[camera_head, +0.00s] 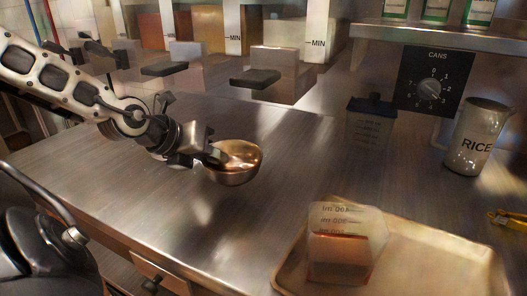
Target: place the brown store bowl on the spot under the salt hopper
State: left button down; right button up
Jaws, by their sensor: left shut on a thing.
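The brown store bowl (238,170) has a shiny copper look and is upright. My left gripper (213,156) is shut on its left rim and holds it over the steel counter, a little in front of the hoppers. I cannot tell whether the bowl's base touches the counter. No salt label is readable, so I cannot tell which is the salt hopper. No marked spot is clear under them. My right gripper is not in view.
A RICE jug (475,138) is at the right. A tray (447,262) at the front right holds a clear measuring container (343,242). The middle of the counter (290,165) is clear.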

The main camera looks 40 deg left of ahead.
pick_arm(q)
jog(key=w, duration=0.8)
jog(key=w+d, duration=0.1)
jog(key=w, duration=0.3)
jog(key=shift+w, duration=0.25)
notch_tip(320, 180, down, 4)
jog(key=shift+r, duration=0.25)
jog(key=c, duration=1.5)
grip_release()
jog(key=shift+f, duration=0.1)
